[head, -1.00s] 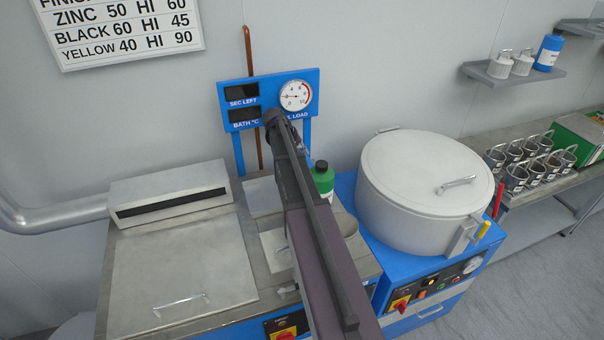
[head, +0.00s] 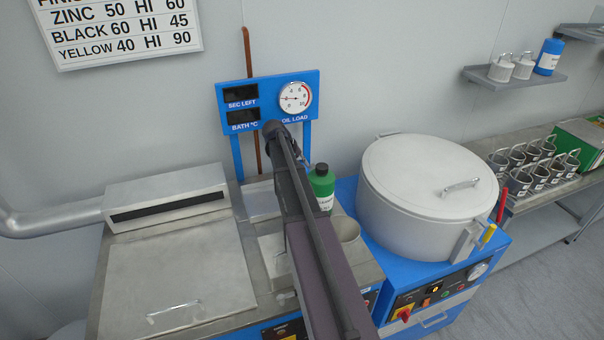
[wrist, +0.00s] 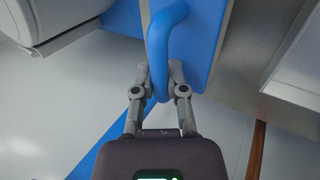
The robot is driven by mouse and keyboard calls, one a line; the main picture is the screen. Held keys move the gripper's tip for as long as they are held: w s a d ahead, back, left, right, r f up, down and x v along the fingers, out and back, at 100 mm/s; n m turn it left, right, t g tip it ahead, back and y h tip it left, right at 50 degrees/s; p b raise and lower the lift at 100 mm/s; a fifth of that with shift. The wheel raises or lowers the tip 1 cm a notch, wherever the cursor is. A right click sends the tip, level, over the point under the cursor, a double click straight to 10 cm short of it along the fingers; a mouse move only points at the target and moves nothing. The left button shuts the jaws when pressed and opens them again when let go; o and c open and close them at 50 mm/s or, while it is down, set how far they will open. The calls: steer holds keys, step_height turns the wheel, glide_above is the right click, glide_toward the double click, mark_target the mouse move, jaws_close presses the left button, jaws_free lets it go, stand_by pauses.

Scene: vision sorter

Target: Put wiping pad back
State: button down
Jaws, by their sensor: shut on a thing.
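In the wrist view my gripper (wrist: 160,92) is shut on a blue looped handle (wrist: 160,45). The handle seems joined to a flat blue block (wrist: 207,40), which looks like the wiping pad; its underside is hidden. In the head view my arm reaches over the middle of the bench towards the back wall. It hides my gripper and the pad there.
A green bottle (head: 321,188) stands close to the right of my arm. A blue gauge panel (head: 268,98) is just behind it. A large white drum (head: 425,200) stands to the right, and a flat metal lid (head: 175,270) lies to the left.

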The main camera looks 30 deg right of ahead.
steer(key=shift+f+b, duration=1.5)
steer(key=shift+f, duration=0.2)
steer(key=shift+f, duration=0.1)
steer(key=c, duration=0.7)
jaws_free()
steer(key=p+v, duration=0.2)
steer(key=shift+r, duration=0.4)
steer(key=p+v, duration=0.8)
steer(key=v, duration=0.1)
steer(key=shift+a+r, duration=0.15)
steer(key=shift+a, duration=0.15)
steer(key=shift+a, duration=0.1)
